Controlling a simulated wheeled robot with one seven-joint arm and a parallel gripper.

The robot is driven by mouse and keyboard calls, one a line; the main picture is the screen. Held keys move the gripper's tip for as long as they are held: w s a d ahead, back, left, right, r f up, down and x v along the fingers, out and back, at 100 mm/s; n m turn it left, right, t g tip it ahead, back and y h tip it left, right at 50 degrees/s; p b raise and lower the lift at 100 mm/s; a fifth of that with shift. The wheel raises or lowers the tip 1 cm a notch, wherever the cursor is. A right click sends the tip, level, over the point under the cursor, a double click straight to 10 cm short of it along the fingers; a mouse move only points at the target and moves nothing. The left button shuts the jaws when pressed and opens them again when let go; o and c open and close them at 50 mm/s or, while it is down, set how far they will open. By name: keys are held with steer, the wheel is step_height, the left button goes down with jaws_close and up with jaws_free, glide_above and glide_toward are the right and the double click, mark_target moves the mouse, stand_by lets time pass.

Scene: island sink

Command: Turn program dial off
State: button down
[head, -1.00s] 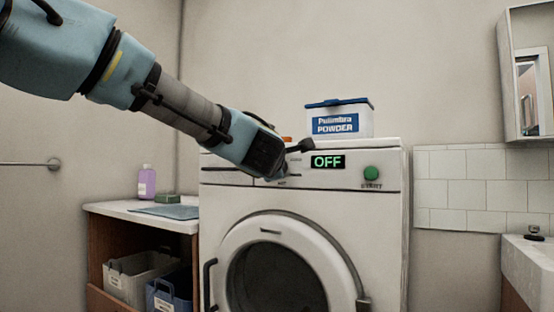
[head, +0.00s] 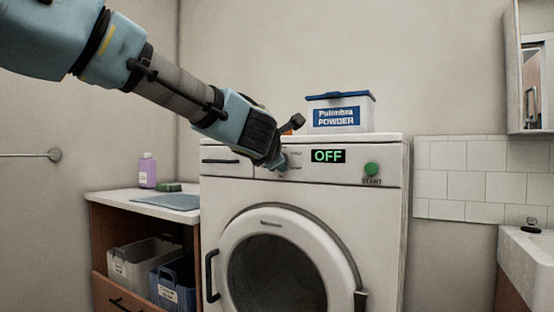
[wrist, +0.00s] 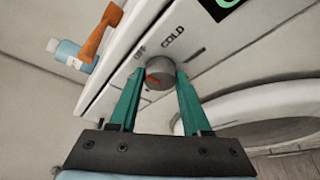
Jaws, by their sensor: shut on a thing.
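The program dial (wrist: 159,79) is a small grey knob with a red mark, on the white washing machine's front panel. It sits beside printed labels that read OFF and COLD in the wrist view. My gripper (wrist: 158,84) is shut on the dial, with one green finger on each side. In the head view my gripper (head: 277,164) is at the panel, left of the display, and the dial is mostly hidden behind it. The display (head: 328,156) shows OFF in green letters.
A green START button (head: 371,169) is right of the display. The round door (head: 232,240) is below. A counter (head: 120,195) stands left.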

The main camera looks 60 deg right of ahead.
steer(key=shift+f, duration=0.1)
steer(key=shift+c, duration=1.8)
jaws_free()
steer(key=v, duration=1.1)
steer(key=shift+b, duration=0.45)
